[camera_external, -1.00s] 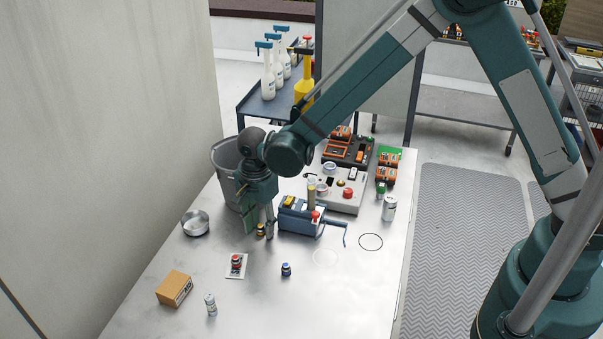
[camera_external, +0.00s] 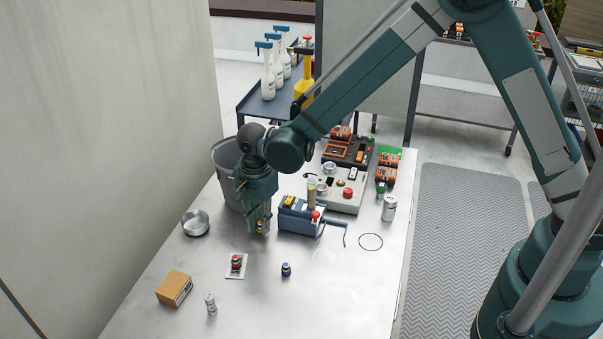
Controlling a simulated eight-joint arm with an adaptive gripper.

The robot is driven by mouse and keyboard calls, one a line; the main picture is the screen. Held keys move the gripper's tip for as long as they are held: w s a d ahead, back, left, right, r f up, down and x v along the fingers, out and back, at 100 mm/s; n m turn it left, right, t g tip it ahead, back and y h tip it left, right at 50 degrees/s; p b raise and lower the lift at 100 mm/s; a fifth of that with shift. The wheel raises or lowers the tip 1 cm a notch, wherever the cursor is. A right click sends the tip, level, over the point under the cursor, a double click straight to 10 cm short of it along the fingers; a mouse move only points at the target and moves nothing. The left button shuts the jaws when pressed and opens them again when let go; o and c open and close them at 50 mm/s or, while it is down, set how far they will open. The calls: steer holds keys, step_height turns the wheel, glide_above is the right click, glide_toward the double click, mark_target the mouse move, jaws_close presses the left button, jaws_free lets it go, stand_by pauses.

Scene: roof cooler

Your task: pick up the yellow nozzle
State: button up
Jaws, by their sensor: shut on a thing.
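My gripper (camera_external: 260,227) points down over the left middle of the table, just left of a blue machine with a crank. Its fingers are shut on the yellow nozzle, a small dark and yellow piece. Only a little of the nozzle shows between the fingertips; the rest is hidden by them. From this view I cannot tell whether it touches the table or is slightly above it.
The blue machine (camera_external: 301,218) stands close on the right. A grey bin (camera_external: 226,165) is behind, a metal dish (camera_external: 195,223) to the left. In front are a red nozzle on a card (camera_external: 236,264), a blue nozzle (camera_external: 286,269) and a cardboard box (camera_external: 174,289). The front table is mostly clear.

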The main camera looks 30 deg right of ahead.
steer(key=shift+r, duration=4.45)
steer(key=shift+a, duration=0.1)
